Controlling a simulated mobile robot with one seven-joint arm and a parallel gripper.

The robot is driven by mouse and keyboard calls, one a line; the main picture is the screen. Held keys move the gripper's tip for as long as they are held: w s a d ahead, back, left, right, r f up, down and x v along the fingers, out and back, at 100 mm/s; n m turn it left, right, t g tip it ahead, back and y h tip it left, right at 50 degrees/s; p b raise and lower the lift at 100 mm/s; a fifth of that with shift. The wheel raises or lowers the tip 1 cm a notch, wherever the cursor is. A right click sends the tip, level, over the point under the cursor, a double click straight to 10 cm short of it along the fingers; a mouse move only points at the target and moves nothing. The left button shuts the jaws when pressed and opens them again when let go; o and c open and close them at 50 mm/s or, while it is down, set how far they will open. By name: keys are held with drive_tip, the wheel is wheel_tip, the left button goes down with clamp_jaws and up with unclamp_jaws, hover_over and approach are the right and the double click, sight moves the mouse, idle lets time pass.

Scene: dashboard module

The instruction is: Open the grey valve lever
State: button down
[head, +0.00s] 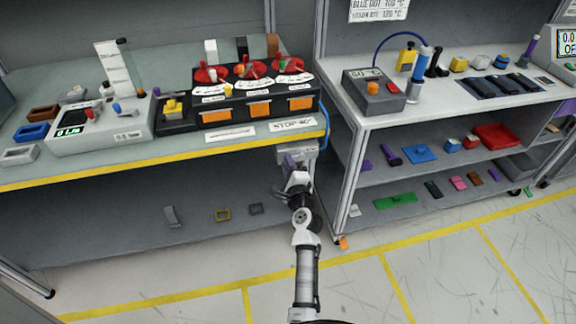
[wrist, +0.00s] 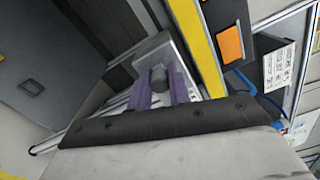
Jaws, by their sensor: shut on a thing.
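The grey valve lever (wrist: 159,77) shows in the wrist view as a dark grey rounded end in front of a light grey block (wrist: 153,50). My gripper's two purple fingers (wrist: 160,90) stand on either side of the lever and are shut on it. In the head view my gripper (head: 293,160) is at the right end of the left bench, just below its yellow front edge. A light grey housing (head: 308,145) shows there beside it. The lever itself is mostly hidden by my gripper in the head view, so its angle is hard to tell.
The yellow bench edge (head: 170,168) runs close above my gripper. A blue hose (head: 325,125) hangs just to the right, near the right bench's leg (head: 345,195). The black panel with orange labels (head: 250,105) stands on the bench above. Open floor lies in front.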

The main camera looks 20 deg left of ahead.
drive_tip(key=shift+f, duration=0.15)
drive_tip(key=shift+f+n+b, duration=0.45)
drive_tip(key=shift+n+b, duration=0.35)
drive_tip(key=shift+b, duration=0.35)
drive_tip(key=w+d+f+n+b, duration=0.2)
drive_tip(key=d+f+n+b, duration=0.2)
drive_tip(key=n+b, duration=1.2)
drive_tip(key=shift+w+b, duration=0.4)
drive_tip(key=shift+b, duration=2.05)
drive_tip(key=shift+d+r+n, duration=0.1)
drive_tip(key=shift+d+n, duration=0.05)
drive_tip(key=shift+n, duration=0.15)
drive_tip(key=c, duration=1.3)
unclamp_jaws()
